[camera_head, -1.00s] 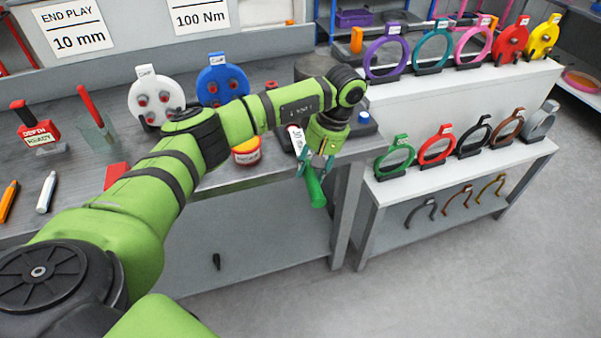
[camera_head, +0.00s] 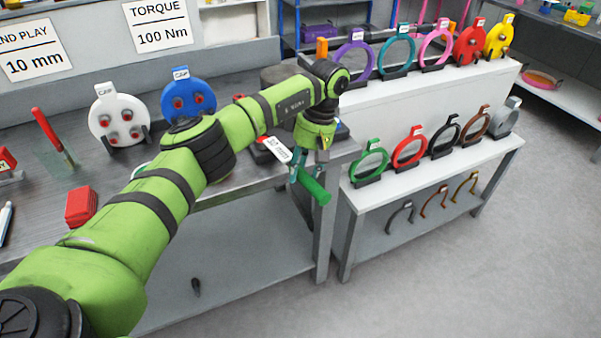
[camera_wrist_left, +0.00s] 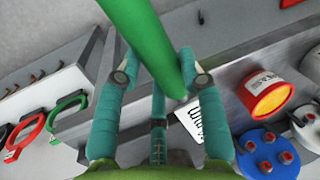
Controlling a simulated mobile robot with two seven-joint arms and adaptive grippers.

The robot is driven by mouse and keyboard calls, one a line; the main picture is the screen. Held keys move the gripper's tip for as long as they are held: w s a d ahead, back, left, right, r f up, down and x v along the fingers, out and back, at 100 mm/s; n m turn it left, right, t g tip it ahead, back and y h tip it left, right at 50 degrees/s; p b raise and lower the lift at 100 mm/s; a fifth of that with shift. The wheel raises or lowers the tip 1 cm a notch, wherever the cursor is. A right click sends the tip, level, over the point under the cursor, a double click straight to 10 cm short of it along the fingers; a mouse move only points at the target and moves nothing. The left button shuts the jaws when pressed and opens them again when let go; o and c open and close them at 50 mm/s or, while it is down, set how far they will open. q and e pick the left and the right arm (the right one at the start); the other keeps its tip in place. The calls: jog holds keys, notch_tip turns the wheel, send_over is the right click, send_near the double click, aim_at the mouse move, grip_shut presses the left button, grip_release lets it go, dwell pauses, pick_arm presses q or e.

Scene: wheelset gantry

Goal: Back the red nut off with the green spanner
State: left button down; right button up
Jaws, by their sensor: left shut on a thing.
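My left gripper (camera_head: 312,172) is shut on the green handle of the spanner (camera_head: 317,189), just off the right front corner of the bench. The handle slants down to the right in the head view. I cannot make out the spanner's working end. A white label (camera_head: 278,149) shows beside the gripper. I cannot clearly pick out the red nut; my arm covers part of the bench there. My right gripper is not in view.
White (camera_head: 119,120) and blue (camera_head: 188,93) caps with red knobs stand on the bench behind my arm. A red block (camera_head: 81,207) lies at left. The white rack (camera_head: 437,165) at right holds coloured rings, including a green ring (camera_head: 369,160). The floor in front is clear.

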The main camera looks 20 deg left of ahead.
pick_arm(q)
jog(key=shift+s+a+r+m+p, duration=0.1)
jog(key=shift+s+a+m+p, duration=0.1)
jog(key=shift+s+m+p, duration=0.1)
jog(key=shift+s, duration=0.15)
jog(key=shift+r+p, duration=1.55)
jog(key=shift+r, duration=0.9)
